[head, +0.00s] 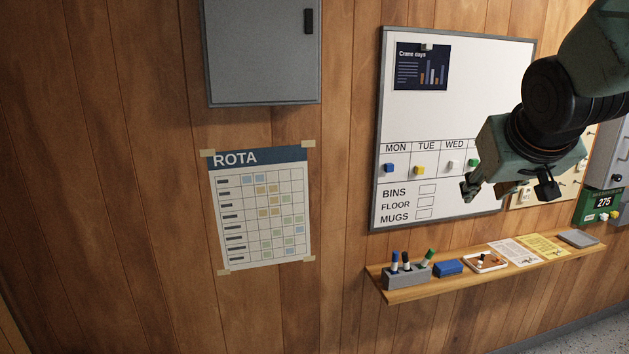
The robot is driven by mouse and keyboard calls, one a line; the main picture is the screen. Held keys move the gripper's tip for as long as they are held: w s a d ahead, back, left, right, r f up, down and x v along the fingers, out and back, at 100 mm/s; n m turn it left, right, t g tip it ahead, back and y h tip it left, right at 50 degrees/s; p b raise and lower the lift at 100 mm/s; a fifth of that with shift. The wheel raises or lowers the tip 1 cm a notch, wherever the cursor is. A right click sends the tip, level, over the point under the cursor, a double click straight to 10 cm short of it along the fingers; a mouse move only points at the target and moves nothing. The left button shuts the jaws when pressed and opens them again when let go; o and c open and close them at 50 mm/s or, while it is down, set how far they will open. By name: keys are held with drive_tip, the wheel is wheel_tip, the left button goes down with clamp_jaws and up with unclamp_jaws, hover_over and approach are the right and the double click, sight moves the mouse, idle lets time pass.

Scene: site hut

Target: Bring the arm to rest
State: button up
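My arm reaches in from the upper right of the head view. My gripper (508,190) hangs in front of the lower right part of the whiteboard (440,105). Its two dark fingers are spread wide apart, and I see nothing between them. The gripper and arm hide the board's right edge and part of what lies behind it.
A wooden shelf (420,286) below holds a grey pen holder (407,277), a blue block (448,268), a small tray (486,263) and papers (541,246). A grey cabinet (262,50) and a rota poster (260,205) are on the left wall.

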drive_tip(key=s+a+f+g+y, duration=0.1)
drive_tip(key=s+a, duration=0.3)
drive_tip(key=s, duration=0.7)
drive_tip(key=s+a+f+g+y, duration=0.1)
drive_tip(key=s+a+f, duration=0.3)
drive_tip(key=s, duration=0.8)
drive_tip(key=s+a+f+g+b, duration=0.1)
drive_tip(key=s+a+f+g, duration=0.2)
drive_tip(key=s, duration=0.9)
drive_tip(key=a, duration=0.3)
drive_tip(key=shift+s+a+f+n+y, duration=0.15)
drive_tip(key=shift+a+n+y, duration=0.15)
drive_tip(key=shift+y, duration=0.1)
drive_tip(key=shift+d, duration=0.15)
